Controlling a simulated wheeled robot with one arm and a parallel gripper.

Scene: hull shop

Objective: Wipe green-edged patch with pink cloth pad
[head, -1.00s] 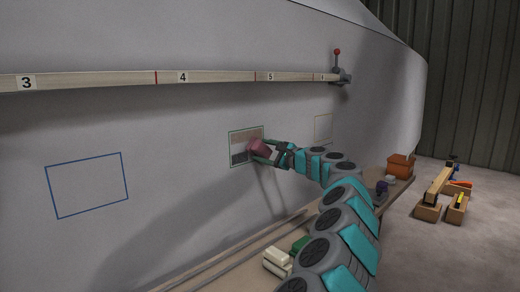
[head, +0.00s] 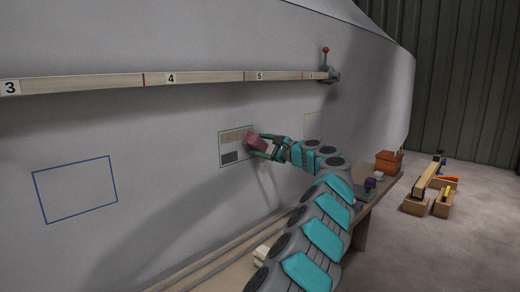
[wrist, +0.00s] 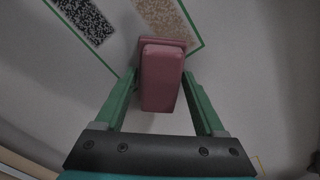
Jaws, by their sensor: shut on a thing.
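The green-edged patch (head: 243,158) is on the grey hull wall, left of my gripper. It holds a tan speckled band (head: 235,136) along its upper part and a dark grey speckled block (head: 230,157) at lower left; both also show in the wrist view, the band (wrist: 168,18) and the block (wrist: 85,18). My gripper (head: 263,148) is shut on the pink cloth pad (head: 256,142), with one finger on each side in the wrist view (wrist: 160,85). The pad is at the patch's right edge and overlaps the tan band's end. I cannot tell whether it touches the wall.
A numbered wooden batten (head: 205,79) runs along the hull above, ending at a red-knobbed clamp (head: 326,62). A blue-edged patch (head: 75,190) is at left and a yellow-edged one (head: 313,124) at right. A bench below carries an orange box (head: 388,161); wooden blocks (head: 428,190) lie on the floor.

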